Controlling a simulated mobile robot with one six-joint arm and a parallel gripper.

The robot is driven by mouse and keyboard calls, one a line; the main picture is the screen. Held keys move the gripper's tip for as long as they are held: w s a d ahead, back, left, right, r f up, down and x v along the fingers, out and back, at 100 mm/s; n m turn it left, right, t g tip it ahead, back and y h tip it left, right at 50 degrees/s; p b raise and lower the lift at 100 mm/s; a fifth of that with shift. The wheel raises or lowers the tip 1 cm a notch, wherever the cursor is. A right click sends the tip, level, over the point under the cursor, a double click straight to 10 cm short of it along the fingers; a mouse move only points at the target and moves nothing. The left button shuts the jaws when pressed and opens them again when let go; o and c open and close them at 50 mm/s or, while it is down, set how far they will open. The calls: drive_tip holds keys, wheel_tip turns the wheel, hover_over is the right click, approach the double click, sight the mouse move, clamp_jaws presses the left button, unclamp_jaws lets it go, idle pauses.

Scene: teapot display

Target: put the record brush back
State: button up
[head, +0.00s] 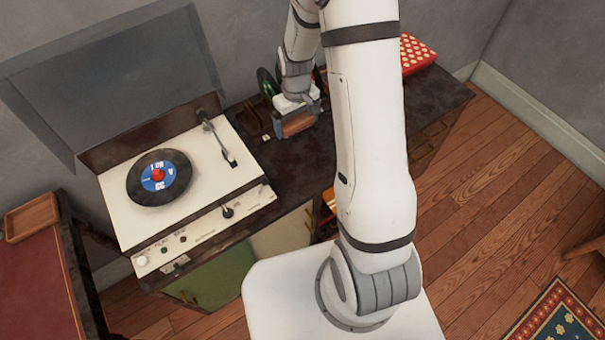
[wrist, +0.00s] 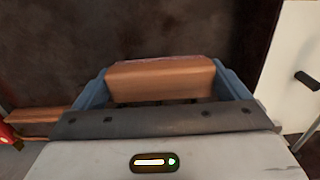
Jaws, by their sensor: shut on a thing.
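The record brush (head: 297,124) is a brown wooden block held in my gripper (head: 297,120), at the right of the record player in the head view. In the wrist view the brush (wrist: 160,78) lies across between the two blue-grey fingers of my gripper (wrist: 160,85), which are shut on its ends. The dark top of the cabinet (head: 285,165) lies under it. I cannot tell whether the brush touches that top. My arm hides part of the cabinet behind it.
A cream record player (head: 115,205) with a black record (head: 150,190) and a raised clear lid stands left of my gripper. A red dotted box (head: 415,52) sits at the cabinet's far right. Dark round things (head: 266,82) stand behind my gripper. A wooden tray (head: 32,215) is far left.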

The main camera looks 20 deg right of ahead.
sight(304, 170)
drive_tip(key=n+b, duration=0.2)
drive_tip(key=s+f+n+b, duration=0.1)
drive_tip(key=n+b, duration=0.1)
drive_tip(key=shift+s+f, duration=0.1)
drive_tip(key=s+n+b, duration=0.6)
drive_tip(key=n+b, duration=0.5)
drive_tip(key=n, duration=0.3)
drive_tip(key=f+b, duration=0.1)
drive_tip(key=f, duration=0.9)
drive_tip(key=shift+w, duration=0.2)
drive_tip(key=shift+f, duration=0.15)
drive_tip(key=o, duration=0.5)
drive_tip(key=shift+o, duration=0.4)
